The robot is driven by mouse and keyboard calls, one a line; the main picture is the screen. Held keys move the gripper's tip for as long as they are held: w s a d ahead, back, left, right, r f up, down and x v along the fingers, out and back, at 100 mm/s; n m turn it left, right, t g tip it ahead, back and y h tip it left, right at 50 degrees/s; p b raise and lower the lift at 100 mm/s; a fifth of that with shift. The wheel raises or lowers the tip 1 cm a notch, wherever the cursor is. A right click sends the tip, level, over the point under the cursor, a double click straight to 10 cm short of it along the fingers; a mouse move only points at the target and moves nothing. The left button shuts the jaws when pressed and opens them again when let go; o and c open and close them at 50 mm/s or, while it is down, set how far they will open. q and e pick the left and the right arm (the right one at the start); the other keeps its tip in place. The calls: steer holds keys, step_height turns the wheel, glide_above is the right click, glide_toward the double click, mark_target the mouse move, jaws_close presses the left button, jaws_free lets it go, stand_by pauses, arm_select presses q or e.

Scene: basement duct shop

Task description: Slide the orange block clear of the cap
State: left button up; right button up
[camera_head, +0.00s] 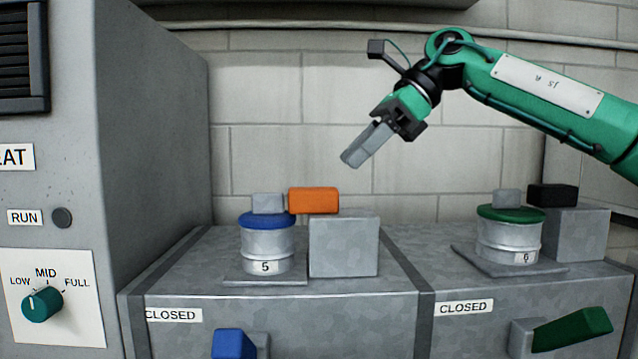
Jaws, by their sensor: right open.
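The orange block (313,200) lies at the top of a grey metal box (343,247). Its left end reaches the right edge of the blue cap (265,218), beside a small grey knob (268,203) on that cap. The cap sits on a short metal cylinder marked 5 (266,246). My right gripper (353,160) hangs in the air above and to the right of the orange block, apart from it. It is open and empty, fingers pointing down and left. My left gripper is not in view.
To the right, a green cap (511,214) tops a cylinder marked 6, with a black block (553,195) beside its knob. Blue (233,344) and green (572,330) handles stick out in front. A grey cabinet (150,130) stands left; the wall is behind.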

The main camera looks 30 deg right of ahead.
mark_target(323, 188)
steer(key=p+x, duration=0.2)
steer(key=x, duration=0.5)
steer(key=shift+w+f+p, duration=0.15)
steer(key=shift+w+p, duration=0.15)
steer(key=shift+p, duration=0.05)
steer(key=shift+a+f, duration=0.25)
steer(key=shift+a, duration=0.05)
steer(key=shift+w+a+f, duration=0.1)
steer(key=shift+w+f, duration=0.05)
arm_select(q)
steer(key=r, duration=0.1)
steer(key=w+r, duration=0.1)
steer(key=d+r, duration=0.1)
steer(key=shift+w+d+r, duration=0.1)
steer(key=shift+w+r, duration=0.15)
arm_select(e)
steer(key=shift+w+f, duration=0.1)
steer(key=shift+f, duration=0.05)
